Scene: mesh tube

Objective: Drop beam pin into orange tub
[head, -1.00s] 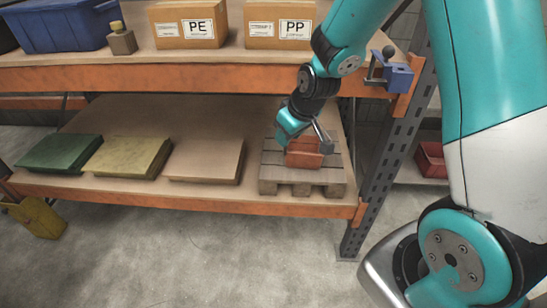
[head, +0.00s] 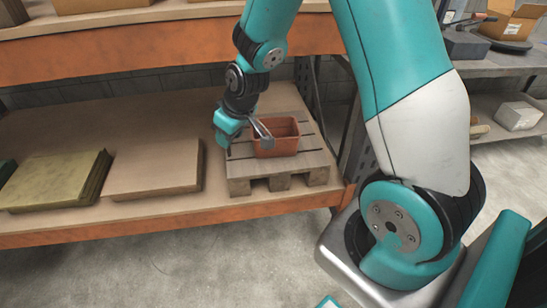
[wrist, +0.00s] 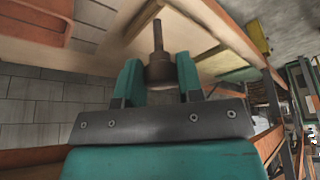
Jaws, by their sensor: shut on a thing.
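The orange tub (head: 279,148) stands upright on a small wooden pallet (head: 238,172) on the lower shelf. An orange surface, seemingly the tub (wrist: 32,28), shows at the upper left of the wrist view. My gripper (wrist: 158,72) is shut on the beam pin (wrist: 157,38), a dark brown metal piece with a wide head between the teal fingers and a thin shaft sticking out beyond them. In the head view my gripper (head: 240,128) is at the left side of the tub, overlapping its left edge. The pin cannot be told clearly there.
A tan slab (head: 152,168) and a yellowish slab (head: 55,180) lie left of the pallet. The upper shelf's orange beam (head: 120,55) runs above the workspace. A rack upright stands right of the pallet. Bare shelf board lies behind the slabs.

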